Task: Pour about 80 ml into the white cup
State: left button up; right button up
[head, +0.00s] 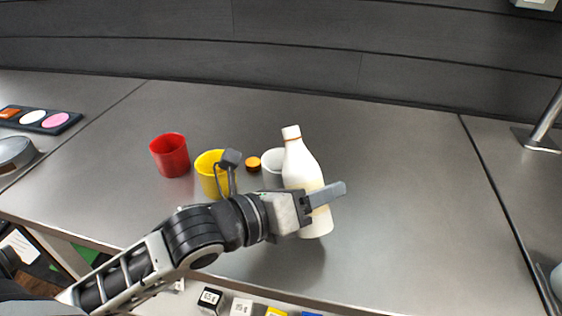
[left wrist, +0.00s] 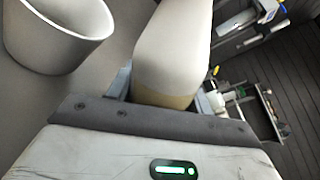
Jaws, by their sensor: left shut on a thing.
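The white cup (head: 272,168) stands on the grey worktop, partly hidden behind the bottle in the head view. In the left wrist view the cup (left wrist: 62,36) is at the upper left, apart from the bottle, and its visible inside looks empty. A white bottle (head: 302,170) with a narrow neck is nearly upright, tilted slightly. My left gripper (head: 322,196) is shut around the lower part of the bottle. The bottle (left wrist: 172,50) also shows between the fingers in the left wrist view. My right gripper is not in view.
A yellow cup (head: 208,172) and a red cup (head: 170,155) stand left of the white cup. An orange cap (head: 253,163) lies between the yellow and white cups. A dark palette (head: 38,119) lies far left. The worktop (head: 410,190) right of the bottle is clear.

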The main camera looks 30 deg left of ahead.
pick_arm(q)
jog(key=m+t, duration=0.1)
jog(key=m, duration=0.2)
jog(key=shift+r+m+b, duration=0.1)
jog(key=shift+m+b, duration=0.2)
jog(key=m+t+b, duration=0.1)
jog(key=m, duration=0.2)
dwell(2.3)
